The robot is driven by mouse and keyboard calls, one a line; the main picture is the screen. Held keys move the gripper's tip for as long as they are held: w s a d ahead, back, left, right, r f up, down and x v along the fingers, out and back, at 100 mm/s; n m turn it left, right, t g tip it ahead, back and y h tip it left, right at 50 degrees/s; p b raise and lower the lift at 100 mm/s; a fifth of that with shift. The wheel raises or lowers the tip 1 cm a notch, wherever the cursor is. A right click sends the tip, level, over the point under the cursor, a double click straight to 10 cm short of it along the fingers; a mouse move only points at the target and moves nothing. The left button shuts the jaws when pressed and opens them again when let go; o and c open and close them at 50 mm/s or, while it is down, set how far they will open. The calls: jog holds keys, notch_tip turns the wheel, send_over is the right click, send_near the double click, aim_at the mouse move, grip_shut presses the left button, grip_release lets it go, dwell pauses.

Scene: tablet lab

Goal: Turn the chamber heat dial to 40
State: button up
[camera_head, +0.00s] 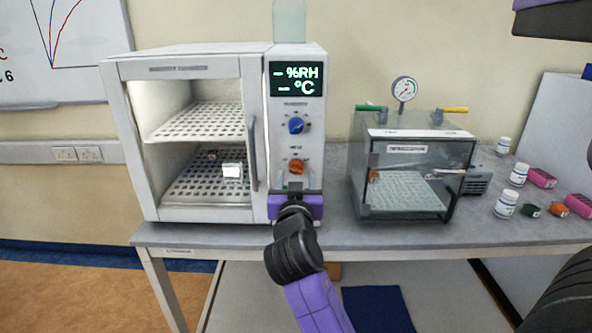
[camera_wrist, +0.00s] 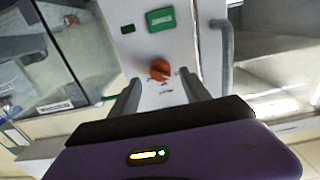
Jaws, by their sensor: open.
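The white chamber (camera_head: 185,60) stands on the bench with a control panel on its right side. The panel has a display (camera_head: 296,79) showing dashes beside %RH and °C, a blue dial (camera_head: 296,125) and, below it, an orange dial (camera_head: 297,167). The lettering at the dials is too small to read surely. My gripper (camera_head: 296,182) is open in front of the lower panel. In the wrist view, the orange dial (camera_wrist: 160,71) shows between and just beyond the open fingertips (camera_wrist: 160,80). I cannot tell whether they touch the panel.
The chamber's door handle (camera_head: 252,153) is left of the panel. A glass-fronted box (camera_head: 405,150) with a gauge stands to the right. Several small bottles (camera_head: 506,204) and pink boxes (camera_head: 541,178) are farther right. A green switch (camera_wrist: 160,19) is near the orange dial.

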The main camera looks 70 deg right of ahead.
aim_at(296, 172)
jog(key=shift+p+x, duration=0.3)
jog(key=shift+x, duration=1.55)
grip_shut()
